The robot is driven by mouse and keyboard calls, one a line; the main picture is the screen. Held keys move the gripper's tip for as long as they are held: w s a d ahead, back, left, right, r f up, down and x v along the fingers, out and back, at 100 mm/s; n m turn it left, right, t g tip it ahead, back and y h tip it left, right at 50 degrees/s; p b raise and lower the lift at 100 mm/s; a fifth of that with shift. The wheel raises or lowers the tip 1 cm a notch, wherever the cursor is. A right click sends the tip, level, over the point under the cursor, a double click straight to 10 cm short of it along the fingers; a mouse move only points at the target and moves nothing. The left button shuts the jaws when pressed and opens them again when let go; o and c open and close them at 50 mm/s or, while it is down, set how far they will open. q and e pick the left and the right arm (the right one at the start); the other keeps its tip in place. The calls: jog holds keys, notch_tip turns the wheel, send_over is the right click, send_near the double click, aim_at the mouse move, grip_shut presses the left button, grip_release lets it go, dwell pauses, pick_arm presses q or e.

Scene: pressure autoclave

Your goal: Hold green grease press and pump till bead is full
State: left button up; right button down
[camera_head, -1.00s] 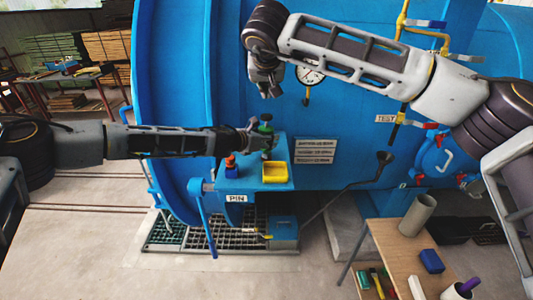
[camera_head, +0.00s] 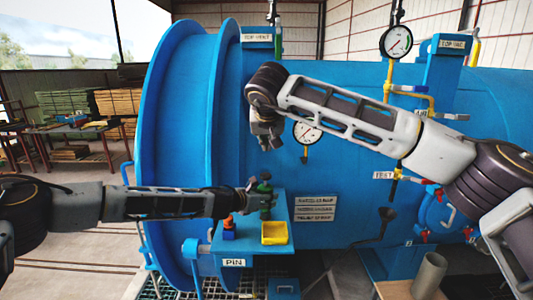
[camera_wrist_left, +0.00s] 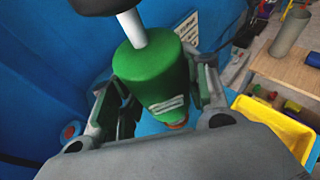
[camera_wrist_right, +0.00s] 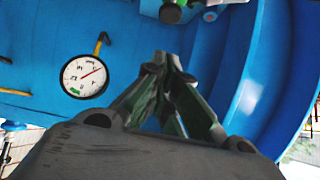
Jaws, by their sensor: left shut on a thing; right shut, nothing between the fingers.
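The green grease press (camera_head: 265,203) stands on the blue shelf (camera_head: 283,206) of the autoclave. In the left wrist view the press (camera_wrist_left: 158,75) is a green cylinder with a pale label, a white rod and a black knob (camera_wrist_left: 103,5) on top. My left gripper (camera_head: 260,200) is shut on its body, one finger on each side. My right gripper (camera_head: 267,140) is shut and empty, above the press in front of the blue shell. I cannot make out a grease bead.
A yellow tray (camera_head: 274,233) and a small blue block with an orange top (camera_head: 228,228) sit on the shelf near the press. A pressure gauge (camera_head: 306,131) is right of my right gripper. A wooden table (camera_wrist_left: 285,75) with a grey cylinder (camera_head: 429,275) stands lower right.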

send_over(266, 173)
jog(key=s, duration=0.2)
jog(key=f, duration=0.6)
jog(key=shift+w+f, duration=0.2)
jog(key=shift+f, duration=0.1)
jog(key=shift+w+f, duration=0.15)
jog(key=shift+f, duration=2)
jog(key=shift+f, duration=1.4)
